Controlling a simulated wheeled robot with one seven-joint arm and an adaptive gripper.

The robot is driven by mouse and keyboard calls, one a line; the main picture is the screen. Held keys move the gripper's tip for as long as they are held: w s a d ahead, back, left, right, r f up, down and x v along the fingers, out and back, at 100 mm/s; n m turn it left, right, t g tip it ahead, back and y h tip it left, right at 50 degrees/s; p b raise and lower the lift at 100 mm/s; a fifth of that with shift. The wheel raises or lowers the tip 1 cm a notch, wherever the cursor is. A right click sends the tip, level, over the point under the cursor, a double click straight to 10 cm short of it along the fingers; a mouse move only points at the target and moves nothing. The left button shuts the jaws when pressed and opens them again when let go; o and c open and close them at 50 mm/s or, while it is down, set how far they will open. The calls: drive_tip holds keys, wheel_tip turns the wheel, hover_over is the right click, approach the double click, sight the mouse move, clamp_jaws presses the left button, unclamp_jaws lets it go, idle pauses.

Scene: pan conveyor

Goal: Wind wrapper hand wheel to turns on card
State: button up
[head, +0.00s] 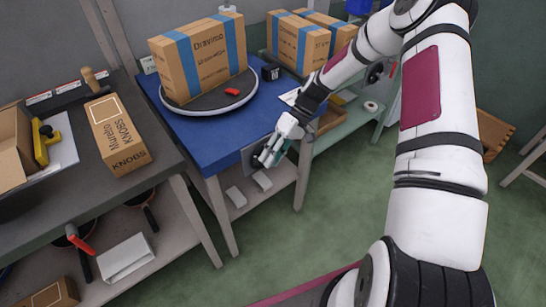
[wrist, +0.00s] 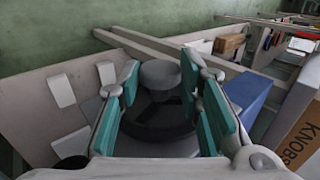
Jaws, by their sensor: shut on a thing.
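My gripper (head: 273,152) is at the front of the blue-topped wrapper table (head: 205,128), at the hand wheel (head: 257,160), which it partly hides. In the wrist view, the teal fingers of my gripper (wrist: 170,98) stand on both sides of the wheel's grey round knob (wrist: 160,74) and are shut on it. The dark wheel disc (wrist: 158,120) lies behind the knob. On top of the table, a carton with blue bands (head: 203,58) stands on the round turntable (head: 200,107). A white card (head: 290,96) lies by the table's right side; its writing is unreadable.
A KNOBS carton (head: 117,135) sits on the grey bench (head: 155,160) at left. Banded cartons (head: 298,42) stand on the green bench at back right. White blocks (head: 262,179) lie on the lower shelf. The front floor is clear.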

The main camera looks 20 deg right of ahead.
drive_tip(key=o, duration=1.1)
drive_tip(key=v, duration=1.2)
